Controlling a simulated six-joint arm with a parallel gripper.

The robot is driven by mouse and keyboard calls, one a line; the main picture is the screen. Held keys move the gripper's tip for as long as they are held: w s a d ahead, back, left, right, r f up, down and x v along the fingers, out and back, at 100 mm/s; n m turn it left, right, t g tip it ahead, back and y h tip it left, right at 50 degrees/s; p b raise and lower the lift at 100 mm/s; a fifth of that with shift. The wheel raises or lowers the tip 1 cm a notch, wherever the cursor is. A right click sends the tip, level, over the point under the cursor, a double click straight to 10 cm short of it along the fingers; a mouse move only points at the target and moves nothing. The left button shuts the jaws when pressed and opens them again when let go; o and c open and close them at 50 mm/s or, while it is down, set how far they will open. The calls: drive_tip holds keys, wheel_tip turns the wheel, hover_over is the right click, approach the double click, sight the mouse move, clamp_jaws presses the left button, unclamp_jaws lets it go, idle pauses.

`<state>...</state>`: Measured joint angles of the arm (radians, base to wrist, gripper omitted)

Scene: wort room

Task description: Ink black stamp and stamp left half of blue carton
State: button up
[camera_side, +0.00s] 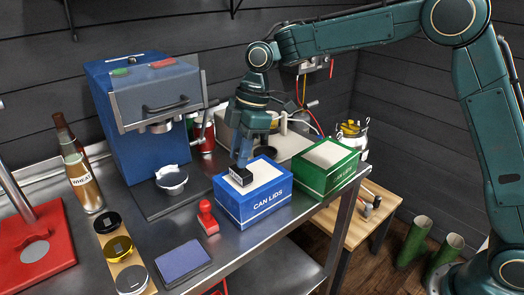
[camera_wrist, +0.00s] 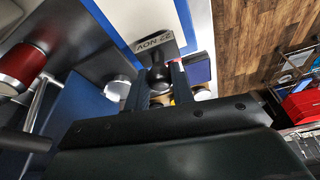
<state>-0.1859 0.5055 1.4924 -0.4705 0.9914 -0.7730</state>
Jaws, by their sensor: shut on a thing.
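My gripper (camera_side: 241,163) is shut on the black stamp (camera_side: 240,176), which hangs almost upright below the fingers. The stamp is at the left part of the white top of the blue carton (camera_side: 255,205), marked CAN LIDS. I cannot tell whether its face touches the top or sits just above it. In the wrist view the stamp's dark handle (camera_wrist: 158,74) is between the fingers, and a pale lettered strip shows beyond it. The blue ink pad (camera_side: 183,261) lies near the front edge of the bench. No mark shows on the visible carton top.
A red stamp (camera_side: 208,218) stands left of the blue carton. A green carton (camera_side: 327,168) is close on its right. A blue machine (camera_side: 150,110) stands behind, with a bottle (camera_side: 82,178) to its left. Several round lids lie on a wooden board (camera_side: 108,267).

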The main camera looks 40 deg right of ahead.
drive_tip(key=shift+r, duration=3.05)
